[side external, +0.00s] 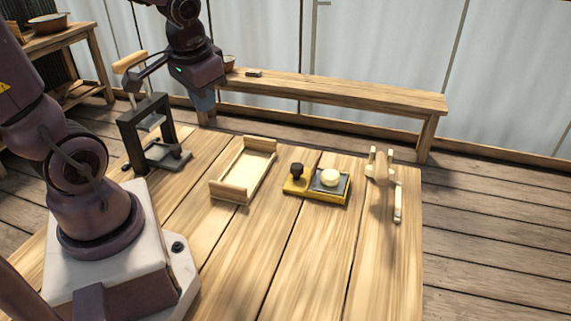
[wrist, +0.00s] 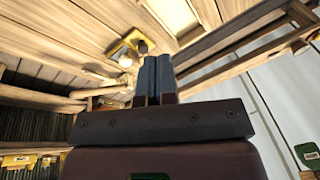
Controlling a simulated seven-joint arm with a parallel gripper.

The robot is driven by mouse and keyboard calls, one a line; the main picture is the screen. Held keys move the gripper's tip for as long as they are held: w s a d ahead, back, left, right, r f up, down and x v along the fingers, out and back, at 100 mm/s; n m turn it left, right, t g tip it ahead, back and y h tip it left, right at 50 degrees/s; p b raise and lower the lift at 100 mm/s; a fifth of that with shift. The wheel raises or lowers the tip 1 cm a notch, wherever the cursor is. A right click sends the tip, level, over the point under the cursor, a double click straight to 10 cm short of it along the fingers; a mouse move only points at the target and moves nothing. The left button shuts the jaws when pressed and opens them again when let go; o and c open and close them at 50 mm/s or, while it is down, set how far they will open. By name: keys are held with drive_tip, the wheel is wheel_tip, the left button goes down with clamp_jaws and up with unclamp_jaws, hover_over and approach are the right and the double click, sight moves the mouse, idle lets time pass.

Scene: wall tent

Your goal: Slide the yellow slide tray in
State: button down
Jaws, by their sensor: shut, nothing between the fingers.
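The yellow slide tray (side external: 291,187) lies on the wooden table, with a black knob on its left part and a cream round piece on a dark plate on its right part. It also shows in the wrist view (wrist: 117,50), ahead and left of the fingers. My gripper (side external: 204,101) is shut and empty, raised above the table's far side, behind and left of the frame. Its closed fingers show in the wrist view (wrist: 157,62).
A dark press-like stand (side external: 130,140) with a wooden handle is at the table's left, close to my gripper. A wooden clamp-like piece (side external: 397,203) lies at the right. A bench (side external: 340,96) runs behind. The front of the table is clear.

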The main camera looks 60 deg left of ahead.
drive_tip(key=w+a+f+n, duration=0.2)
drive_tip(key=a+f+n, duration=0.1)
drive_tip(key=a+f, duration=1.05)
drive_tip(key=w+d+f+t+h, duration=0.1)
drive_tip(key=w+d+f+t, duration=0.1)
drive_tip(key=w+f, duration=0.1)
drive_tip(key=w+d+f+t+h, duration=0.1)
drive_tip(key=w+d+f+t, duration=0.1)
drive_tip(key=w, duration=0.3)
drive_tip(key=w+d+f+n+t+h, duration=0.1)
drive_tip(key=w+d+f, duration=0.1)
drive_tip(key=w+f, duration=0.2)
drive_tip(key=shift+w+f+t+h, duration=0.3)
drive_tip(key=shift+f+t, duration=0.1)
drive_tip(key=shift+f, duration=0.2)
drive_tip(key=shift+w+d, duration=0.7)
drive_tip(key=shift+w, duration=0.15)
drive_tip(key=shift+w+d, duration=0.6)
